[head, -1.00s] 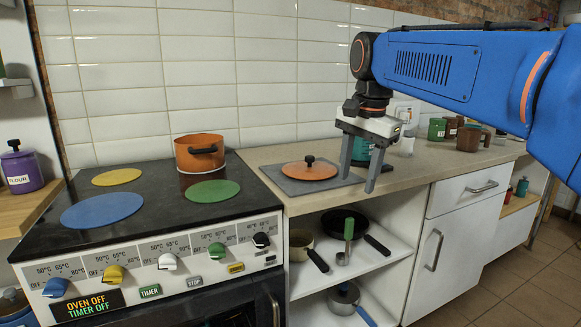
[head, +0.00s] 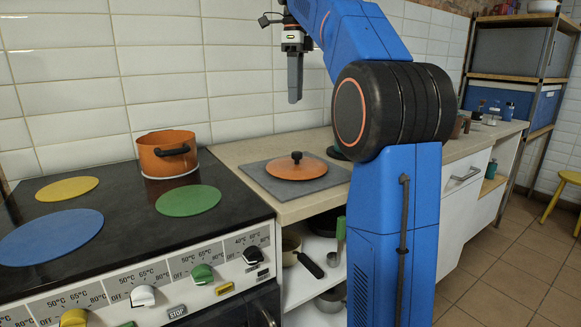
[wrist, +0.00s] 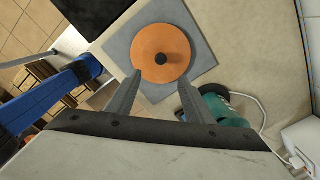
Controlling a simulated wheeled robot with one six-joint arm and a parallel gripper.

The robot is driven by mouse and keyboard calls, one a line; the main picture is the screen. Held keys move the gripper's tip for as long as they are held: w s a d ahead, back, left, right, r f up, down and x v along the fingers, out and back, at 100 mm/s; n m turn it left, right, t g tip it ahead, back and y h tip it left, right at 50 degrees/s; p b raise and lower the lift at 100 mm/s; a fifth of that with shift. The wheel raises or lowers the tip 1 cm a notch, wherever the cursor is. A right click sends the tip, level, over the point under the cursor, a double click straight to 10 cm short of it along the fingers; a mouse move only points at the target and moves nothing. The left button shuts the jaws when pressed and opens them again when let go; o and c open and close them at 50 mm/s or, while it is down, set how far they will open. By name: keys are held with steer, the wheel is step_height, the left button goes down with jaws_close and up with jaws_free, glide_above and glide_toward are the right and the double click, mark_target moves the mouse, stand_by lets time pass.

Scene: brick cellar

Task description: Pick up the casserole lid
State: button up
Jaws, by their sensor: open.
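The casserole lid (head: 296,167) is an orange disc with a dark knob on top. It lies flat on a grey square mat (head: 258,172) on the counter, right of the stove. In the wrist view the lid (wrist: 150,66) shows ahead of my fingertips, with its dark knob near its middle. My gripper (head: 294,92) is above the counter, over and behind the lid, apart from it. In the wrist view my gripper (wrist: 160,86) is open and empty, its two fingers spread apart. The orange casserole pot (head: 167,155) stands uncovered on the stove.
The black stove top (head: 120,205) has coloured burner discs. A teal object (wrist: 222,110) stands on the counter close to my right finger in the wrist view. A tiled wall rises behind the counter. My arm hides part of the counter's right side.

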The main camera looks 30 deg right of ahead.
glide_above(297, 152)
steer(key=f, duration=1)
steer(key=shift+a+f, duration=0.3)
steer(key=shift+f, duration=0.05)
steer(key=shift+d+f, duration=0.15)
steer(key=shift+f, duration=1.35)
steer(key=shift+d+f, duration=0.1)
steer(key=shift+f, duration=1.4)
jaws_close()
steer(key=shift+r, duration=0.1)
